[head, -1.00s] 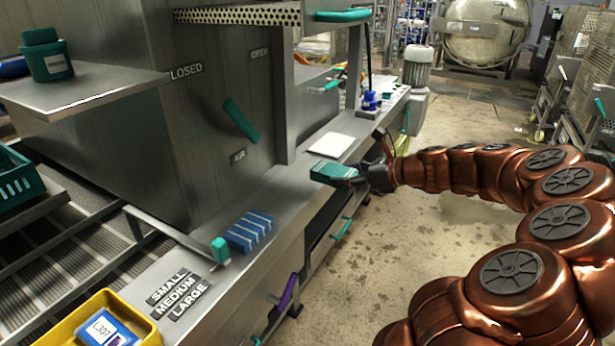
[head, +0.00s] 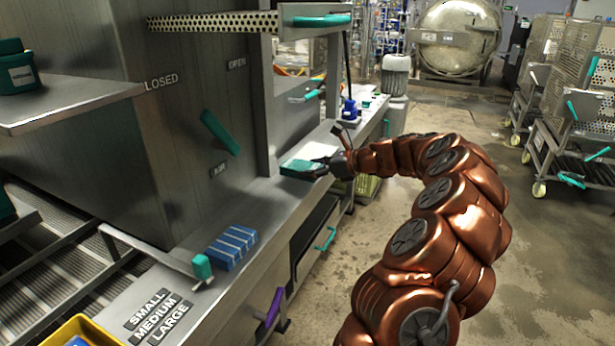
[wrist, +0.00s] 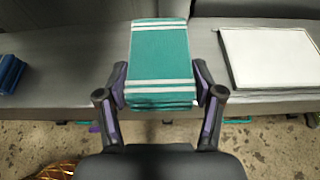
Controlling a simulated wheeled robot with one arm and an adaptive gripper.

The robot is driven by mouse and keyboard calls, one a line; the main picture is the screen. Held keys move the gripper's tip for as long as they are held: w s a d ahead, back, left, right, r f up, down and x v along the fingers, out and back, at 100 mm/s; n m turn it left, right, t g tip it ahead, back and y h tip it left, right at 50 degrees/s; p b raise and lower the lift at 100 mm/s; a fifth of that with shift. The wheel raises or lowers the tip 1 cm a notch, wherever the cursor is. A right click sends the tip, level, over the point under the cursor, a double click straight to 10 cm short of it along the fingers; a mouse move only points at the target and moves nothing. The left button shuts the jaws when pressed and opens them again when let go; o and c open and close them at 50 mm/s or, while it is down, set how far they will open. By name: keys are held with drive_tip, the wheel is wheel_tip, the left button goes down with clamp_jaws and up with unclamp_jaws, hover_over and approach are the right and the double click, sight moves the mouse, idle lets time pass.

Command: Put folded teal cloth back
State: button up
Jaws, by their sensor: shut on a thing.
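The folded teal cloth (wrist: 160,58), with white stripes, is between the fingers of my gripper (wrist: 162,95) in the wrist view. The fingers are shut on its near end, one on each side. In the head view the cloth (head: 300,167) is over the steel counter (head: 262,205), close to a flat white panel (head: 323,146). My gripper (head: 325,168) reaches it from the right. The white panel also shows in the wrist view (wrist: 268,55), to the right of the cloth, with a gap between. I cannot tell whether the cloth touches the counter.
A folded blue striped cloth (head: 231,247) lies nearer on the counter, beside a teal-ended lever (head: 202,267). A steel upright (head: 257,100) stands behind the teal cloth. Blue bottles (head: 349,109) stand farther along. Drawers with handles (head: 325,238) line the counter front.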

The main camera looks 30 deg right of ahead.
sight(308, 184)
drive_tip(key=shift+w+d+f, duration=0.15)
drive_tip(key=shift+w, duration=1.25)
drive_tip(key=shift+f+b, duration=0.35)
drive_tip(key=shift+f, duration=1.4)
drive_tip(key=shift+f, duration=0.1)
drive_tip(key=o, duration=1.2)
drive_tip(key=shift+o, duration=0.2)
drive_tip(key=shift+s+d+r, duration=0.2)
drive_tip(key=shift+r, duration=0.1)
drive_tip(key=p+v, duration=0.1)
drive_tip(key=v, duration=1)
